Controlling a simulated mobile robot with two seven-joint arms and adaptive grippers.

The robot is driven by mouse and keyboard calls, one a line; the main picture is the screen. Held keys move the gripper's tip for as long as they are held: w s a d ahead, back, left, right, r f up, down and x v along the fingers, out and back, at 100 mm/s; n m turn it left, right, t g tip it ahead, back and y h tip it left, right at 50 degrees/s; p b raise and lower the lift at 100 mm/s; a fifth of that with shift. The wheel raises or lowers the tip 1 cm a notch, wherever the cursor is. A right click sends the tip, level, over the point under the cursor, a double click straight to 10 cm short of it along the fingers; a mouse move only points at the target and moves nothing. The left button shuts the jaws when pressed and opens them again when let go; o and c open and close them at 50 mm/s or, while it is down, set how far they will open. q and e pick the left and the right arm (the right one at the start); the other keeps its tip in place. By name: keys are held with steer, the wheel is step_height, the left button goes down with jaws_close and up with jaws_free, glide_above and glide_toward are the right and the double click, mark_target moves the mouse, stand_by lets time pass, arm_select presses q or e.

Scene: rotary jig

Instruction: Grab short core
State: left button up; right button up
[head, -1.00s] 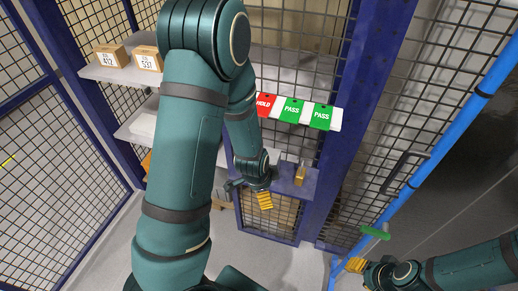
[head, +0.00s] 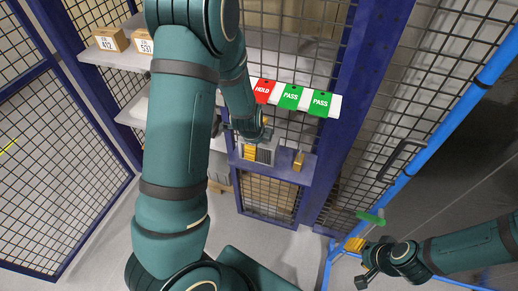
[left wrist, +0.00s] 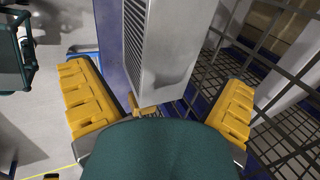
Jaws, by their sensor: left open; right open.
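A grey metal block with a slotted, finned side, which looks like the short core (left wrist: 165,45), fills the upper middle of the left wrist view. My left gripper (left wrist: 160,108) is open, with a yellow finger on each side of the block and visible gaps between. In the head view the block (head: 267,154) shows partly behind my left gripper (head: 254,151), at the small blue-framed ledge. Its far end is hidden. My right gripper (head: 362,262) is open and empty at the lower right, away from the block.
A small brass-coloured piece (head: 298,161) stands on the ledge right of the block. Red HOLD and green PASS tags (head: 291,97) hang above. Boxes (head: 110,40) sit on the left shelf. Mesh panels and blue posts (head: 345,110) surround the ledge. A green bar (head: 370,217) is near my right gripper.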

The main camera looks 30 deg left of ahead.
arm_select(q)
steer(key=x, duration=0.5)
steer(key=shift+w+a+f, duration=0.15)
steer(key=shift+w+f, duration=0.05)
steer(key=shift+f, duration=0.05)
steer(key=shift+s+r, duration=0.1)
steer(key=c, duration=1.1)
